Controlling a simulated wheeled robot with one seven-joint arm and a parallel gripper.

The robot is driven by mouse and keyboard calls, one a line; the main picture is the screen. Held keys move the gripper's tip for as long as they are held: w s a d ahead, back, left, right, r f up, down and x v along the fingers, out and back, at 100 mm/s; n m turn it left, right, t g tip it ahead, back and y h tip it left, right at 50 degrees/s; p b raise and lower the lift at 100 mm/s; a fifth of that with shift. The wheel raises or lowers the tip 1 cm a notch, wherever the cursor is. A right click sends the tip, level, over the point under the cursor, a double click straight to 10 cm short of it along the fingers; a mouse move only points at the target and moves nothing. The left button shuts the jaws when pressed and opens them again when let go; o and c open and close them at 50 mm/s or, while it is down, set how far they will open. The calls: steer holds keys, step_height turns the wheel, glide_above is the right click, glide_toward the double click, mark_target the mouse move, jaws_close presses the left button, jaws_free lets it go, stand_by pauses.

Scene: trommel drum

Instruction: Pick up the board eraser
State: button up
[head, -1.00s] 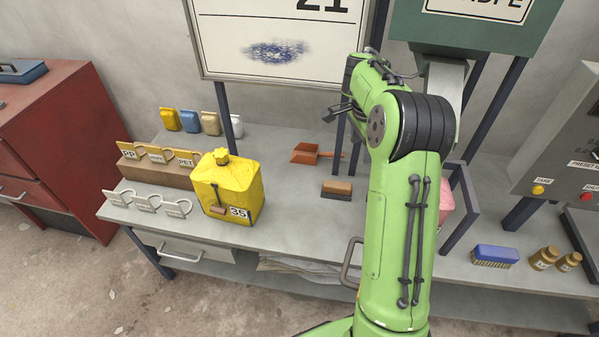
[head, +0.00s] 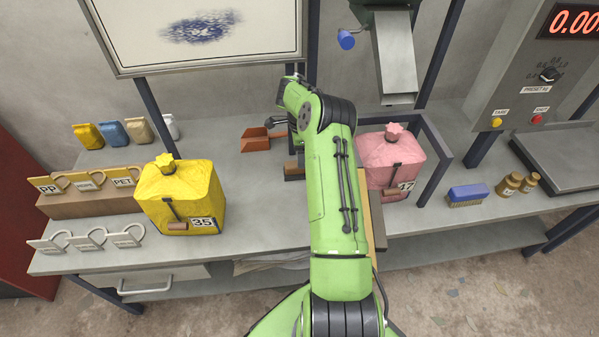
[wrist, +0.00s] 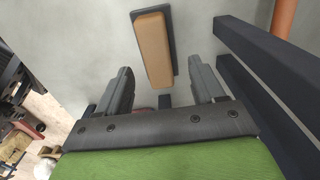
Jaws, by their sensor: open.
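The board eraser (head: 293,170) is a small block with a tan wooden back and a dark felt base. It lies on the grey bench, partly hidden behind my arm in the head view. In the wrist view the eraser (wrist: 153,45) lies in line with the gap between the fingers, beyond their tips. My gripper (wrist: 160,66) is open and empty, with one dark finger on each side of the gap. In the head view my gripper (head: 276,122) shows only in part, above the bench.
A yellow bag (head: 180,196) stands left and a pink bag (head: 392,165) right, inside a dark frame (head: 436,160). An orange scoop (head: 256,140) lies behind the eraser. Dark frame bars (wrist: 265,75) run close to the right finger. A blue brush (head: 467,194) lies further right.

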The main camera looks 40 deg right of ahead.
step_height(320, 180, down, 5)
steer(key=shift+s+a+f+b, duration=0.1)
steer(key=shift+a+b, duration=0.05)
steer(key=shift+b, duration=0.9)
steer(key=shift+c, duration=0.3)
steer(key=shift+r, duration=0.2)
steer(key=c, duration=1)
steer(key=shift+r, duration=0.1)
step_height(320, 180, up, 10)
steer(key=p, duration=0.3)
steer(key=shift+p, duration=0.3)
